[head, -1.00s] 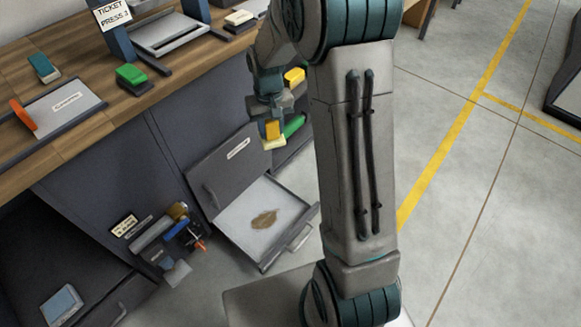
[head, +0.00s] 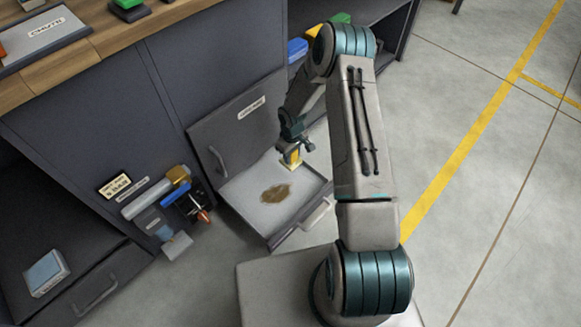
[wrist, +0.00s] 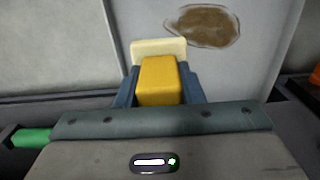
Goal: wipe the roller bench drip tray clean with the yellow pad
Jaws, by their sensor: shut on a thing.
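The drip tray (head: 243,194) is a pale, shallow tray pulled out low at the front of the dark bench. A brown stain (head: 276,193) lies on its floor, and the stain also shows at the top of the wrist view (wrist: 203,25). My gripper (head: 291,157) is over the back right part of the tray. It is shut on the yellow pad (wrist: 159,80), which has a paler cream face at its far end. The stain is to the left of the pad in the head view. I cannot tell whether the pad touches the tray floor.
A labelled dark panel (head: 237,122) stands behind the tray. A small rack of tools (head: 165,205) is left of the tray. A blue-grey block (head: 46,271) lies in an open compartment at far left. Blue, yellow and green items sit on a shelf behind my arm. Open floor lies to the right.

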